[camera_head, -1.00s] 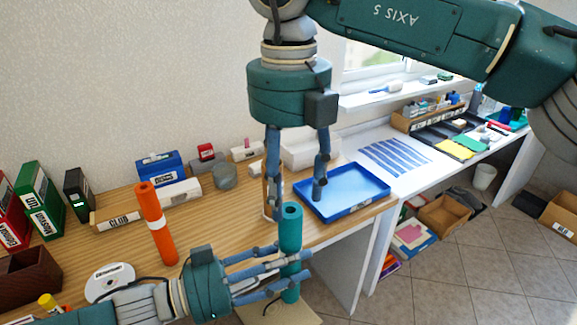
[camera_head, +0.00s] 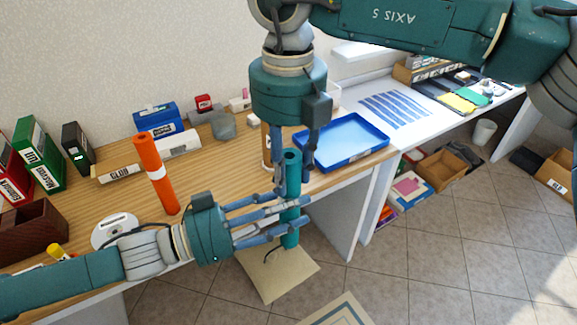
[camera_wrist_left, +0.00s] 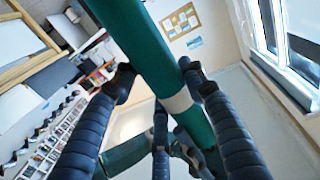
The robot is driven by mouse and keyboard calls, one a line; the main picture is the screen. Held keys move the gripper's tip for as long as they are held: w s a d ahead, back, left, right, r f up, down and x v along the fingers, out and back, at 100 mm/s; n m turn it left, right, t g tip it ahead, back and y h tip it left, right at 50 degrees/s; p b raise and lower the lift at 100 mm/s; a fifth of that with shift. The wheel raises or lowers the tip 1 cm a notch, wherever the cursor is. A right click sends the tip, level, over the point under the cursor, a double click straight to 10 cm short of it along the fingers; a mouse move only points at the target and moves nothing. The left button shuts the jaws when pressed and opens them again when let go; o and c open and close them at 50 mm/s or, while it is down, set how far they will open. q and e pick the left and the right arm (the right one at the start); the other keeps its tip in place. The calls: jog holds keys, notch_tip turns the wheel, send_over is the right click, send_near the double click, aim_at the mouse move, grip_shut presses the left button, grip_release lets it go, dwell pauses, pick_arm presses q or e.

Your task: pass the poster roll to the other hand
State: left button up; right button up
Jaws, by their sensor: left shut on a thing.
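The poster roll, a teal tube (camera_head: 291,240), stands nearly upright in front of the desk edge. My left gripper (camera_head: 292,212) is shut on it around its middle. The left wrist view shows the roll (camera_wrist_left: 148,45) with a pale band, running between my left fingers (camera_wrist_left: 155,75). My right gripper (camera_head: 292,182) points down from above, its fingers on either side of the roll's upper end. Whether they touch the roll is not clear.
A blue tray (camera_head: 385,148) lies on the desk (camera_head: 225,180) behind my right gripper. Binders, boxes and a tape dispenser (camera_head: 115,230) line the left part. A cardboard piece (camera_head: 275,275) lies on the floor below the roll. Open floor (camera_head: 420,270) is at right.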

jog(key=c, duration=0.4)
pick_arm(q)
jog(key=o, duration=1.2)
